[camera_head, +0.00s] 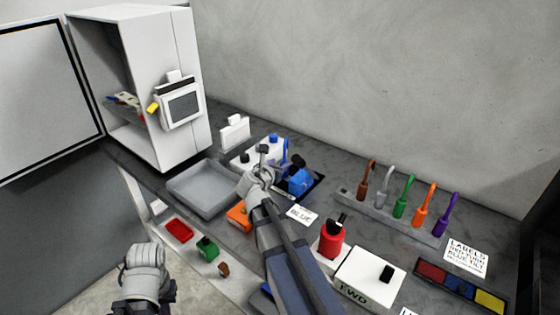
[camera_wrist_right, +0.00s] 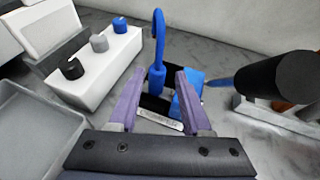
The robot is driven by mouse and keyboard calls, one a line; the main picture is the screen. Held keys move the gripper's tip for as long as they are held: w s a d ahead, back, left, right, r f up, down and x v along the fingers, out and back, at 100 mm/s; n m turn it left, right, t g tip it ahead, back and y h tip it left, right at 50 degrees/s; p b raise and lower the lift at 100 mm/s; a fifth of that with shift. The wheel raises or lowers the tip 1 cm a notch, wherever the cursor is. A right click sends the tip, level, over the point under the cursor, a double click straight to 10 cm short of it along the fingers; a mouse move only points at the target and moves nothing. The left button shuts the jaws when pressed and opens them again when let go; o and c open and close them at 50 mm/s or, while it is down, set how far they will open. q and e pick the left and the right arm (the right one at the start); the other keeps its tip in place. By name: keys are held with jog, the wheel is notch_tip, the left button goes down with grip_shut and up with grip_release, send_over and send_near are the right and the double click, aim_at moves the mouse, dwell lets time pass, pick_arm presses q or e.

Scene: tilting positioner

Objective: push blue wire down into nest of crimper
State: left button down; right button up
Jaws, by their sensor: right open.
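The blue wire (camera_wrist_right: 158,50) stands upright with a hooked top in the right wrist view. In the head view it shows as a thin blue upright (camera_head: 285,150). The crimper (camera_head: 300,181) is a blue block with a black part on top, on a dark base. Its blue body (camera_wrist_right: 187,98) is partly hidden by a finger in the wrist view. My right gripper (camera_wrist_right: 160,73) is open, with the wire's thicker lower part seen between its fingertips; contact cannot be told. My left gripper (camera_head: 145,256) is low at the left, away from the crimper; its jaws are unclear.
A white box with black, grey and blue knobs (camera_wrist_right: 95,68) stands left of the wire. A grey tray (camera_head: 203,189) lies left of my right gripper. A rack of coloured-handled tools (camera_head: 395,215) is at right. A red bottle (camera_head: 331,240) stands close to my right arm.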

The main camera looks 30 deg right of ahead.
pick_arm(q)
jog(key=shift+a+r, duration=0.3)
jog(key=shift+r, duration=0.15)
pick_arm(e)
jog(key=shift+v, duration=1)
pick_arm(q)
jog(key=shift+r+p, duration=0.15)
jog(key=shift+p, duration=0.25)
pick_arm(e)
jog(key=shift+w+r, duration=0.1)
jog(key=shift+r, duration=0.15)
